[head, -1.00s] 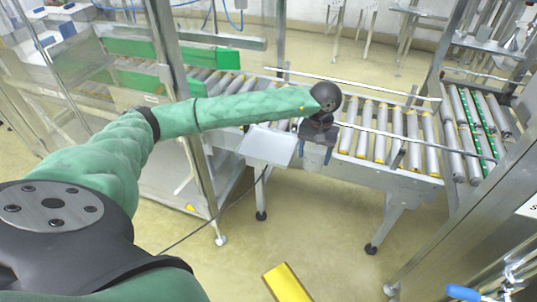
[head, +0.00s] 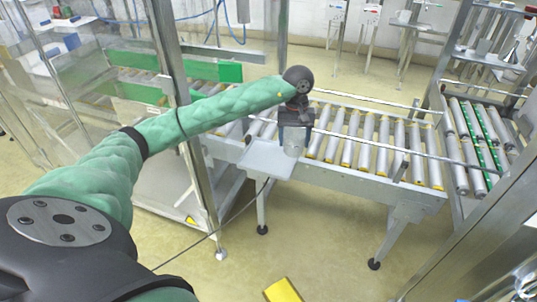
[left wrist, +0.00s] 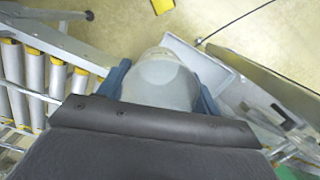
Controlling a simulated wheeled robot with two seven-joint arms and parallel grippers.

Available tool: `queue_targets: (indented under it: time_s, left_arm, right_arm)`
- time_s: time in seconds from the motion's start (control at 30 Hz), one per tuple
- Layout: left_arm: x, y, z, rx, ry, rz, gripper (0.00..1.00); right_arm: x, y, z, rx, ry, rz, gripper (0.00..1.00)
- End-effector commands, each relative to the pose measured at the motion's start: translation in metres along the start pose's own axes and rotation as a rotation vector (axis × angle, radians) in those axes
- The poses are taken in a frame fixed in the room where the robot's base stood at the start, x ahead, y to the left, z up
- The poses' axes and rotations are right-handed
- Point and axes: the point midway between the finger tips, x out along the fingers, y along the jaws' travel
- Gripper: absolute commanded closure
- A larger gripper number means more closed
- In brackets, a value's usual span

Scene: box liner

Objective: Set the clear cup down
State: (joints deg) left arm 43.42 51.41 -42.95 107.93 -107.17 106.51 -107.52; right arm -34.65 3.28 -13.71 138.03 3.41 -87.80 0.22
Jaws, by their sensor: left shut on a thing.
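My left gripper (head: 295,138) is shut on the clear cup (head: 293,149), which shows below the dark gripper body in the head view. In the left wrist view the cup (left wrist: 163,75) is a greyish see-through shape between the two blue fingers of the gripper (left wrist: 161,92). The cup is at the right end of a small pale shelf (head: 262,160) on the front of the conveyor. I cannot tell whether its base touches the shelf. My right gripper is not in view.
The roller conveyor (head: 357,140) runs behind and to the right of the shelf, with a metal rail along it. A metal post (head: 180,100) and clear panels stand to the left. A yellow object (head: 283,291) lies on the open floor in front.

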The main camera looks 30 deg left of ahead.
Motion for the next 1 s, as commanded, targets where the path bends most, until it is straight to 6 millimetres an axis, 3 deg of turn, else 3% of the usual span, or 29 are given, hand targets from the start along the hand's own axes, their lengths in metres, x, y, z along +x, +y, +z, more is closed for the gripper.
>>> queue_targets:
  time_s: [0.4,0.6,0.77,1.0]
  left_arm:
    - [0.040,-0.071,-0.032,-0.002,-0.003,-0.003,0.57]
    - [0.051,-0.088,-0.041,-0.001,0.000,-0.001,0.57]
    - [0.059,-0.089,-0.043,0.001,-0.001,0.000,0.57]
    - [0.083,-0.089,-0.046,0.001,-0.001,0.000,0.57]
  right_arm:
    - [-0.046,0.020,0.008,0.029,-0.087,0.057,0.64]
    - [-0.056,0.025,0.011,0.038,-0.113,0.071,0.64]
    - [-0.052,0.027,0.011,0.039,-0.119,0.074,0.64]
    - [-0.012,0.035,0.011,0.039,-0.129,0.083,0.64]
